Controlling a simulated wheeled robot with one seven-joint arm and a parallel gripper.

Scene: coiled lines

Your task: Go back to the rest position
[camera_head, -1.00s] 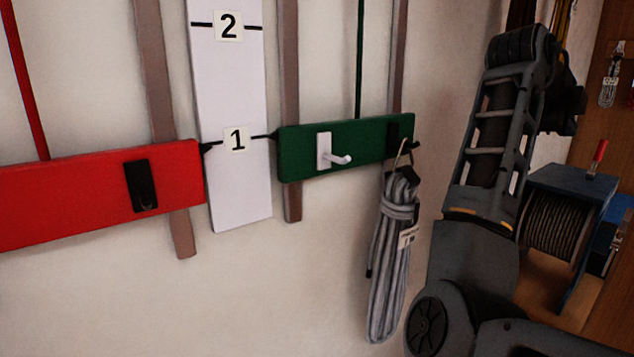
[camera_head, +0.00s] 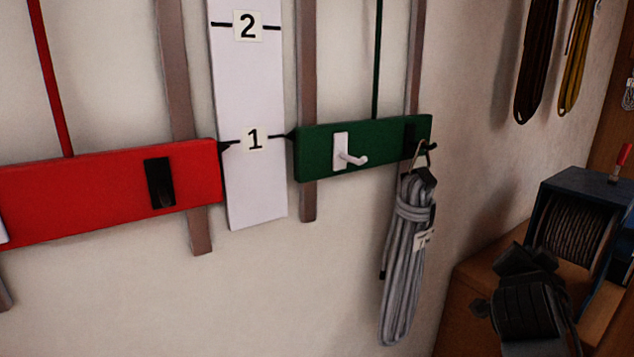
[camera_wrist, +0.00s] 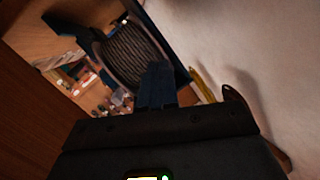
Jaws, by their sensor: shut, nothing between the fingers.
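My gripper (camera_wrist: 157,84) shows in the wrist view with its fingers together and nothing between them. It points toward the cable drum (camera_wrist: 132,55), with open space around the fingertips. In the head view the dark end of my arm (camera_head: 530,312) is at the lower right, in front of the wooden bench; the fingers cannot be made out there. A grey coiled line (camera_head: 408,255) with a paper tag hangs by a loop from the black hook at the right end of the green board (camera_head: 318,150). My gripper is well apart from it.
A red board (camera_head: 100,195) with a black hook is at left. A white numbered panel (camera_head: 250,180) stands between the boards. A blue-framed drum (camera_head: 575,235) sits on the bench (camera_head: 465,290). Dark (camera_head: 537,60) and yellow (camera_head: 577,60) coils hang on the right wall.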

